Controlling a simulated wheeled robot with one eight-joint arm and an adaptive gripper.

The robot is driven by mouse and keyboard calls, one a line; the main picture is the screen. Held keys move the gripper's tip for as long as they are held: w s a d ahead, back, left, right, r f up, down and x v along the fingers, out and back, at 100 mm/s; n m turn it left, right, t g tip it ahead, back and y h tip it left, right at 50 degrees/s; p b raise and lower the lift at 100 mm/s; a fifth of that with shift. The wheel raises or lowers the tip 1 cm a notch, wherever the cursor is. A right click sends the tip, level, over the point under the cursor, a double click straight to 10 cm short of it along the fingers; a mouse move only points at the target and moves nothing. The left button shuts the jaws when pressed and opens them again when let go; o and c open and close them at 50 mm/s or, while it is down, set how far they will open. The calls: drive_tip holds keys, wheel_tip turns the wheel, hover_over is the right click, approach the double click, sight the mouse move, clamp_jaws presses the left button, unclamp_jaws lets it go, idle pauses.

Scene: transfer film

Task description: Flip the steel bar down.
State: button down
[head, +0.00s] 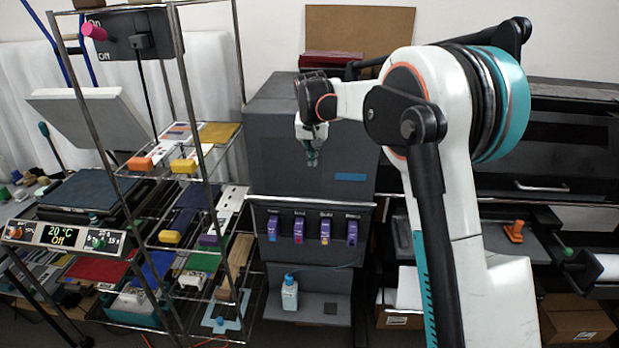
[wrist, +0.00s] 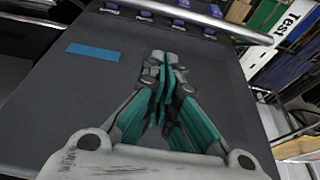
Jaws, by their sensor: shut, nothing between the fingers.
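The steel bar (head: 310,201) runs across the front of the dark grey machine (head: 290,130), just above a row of purple cartridges (head: 325,230). In the wrist view the bar (wrist: 235,30) crosses the top, beyond my fingertips. The exact gap is hard to tell.
A wire rack (head: 210,170) with coloured pads and blocks stands left of the machine. A large black printer (head: 550,150) is at the right. A blue strip (head: 350,177) lies on the grey surface.

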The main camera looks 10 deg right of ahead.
drive_tip(key=shift+w+f, duration=0.1)
drive_tip(key=shift+w, duration=0.35)
drive_tip(key=s+a+f+b+x, duration=0.1)
drive_tip(key=s+x, duration=0.1)
drive_tip(key=x, duration=1)
drive_tip(key=shift+s+f, duration=0.2)
drive_tip(key=shift+f, duration=0.15)
drive_tip(key=shift+d, duration=0.1)
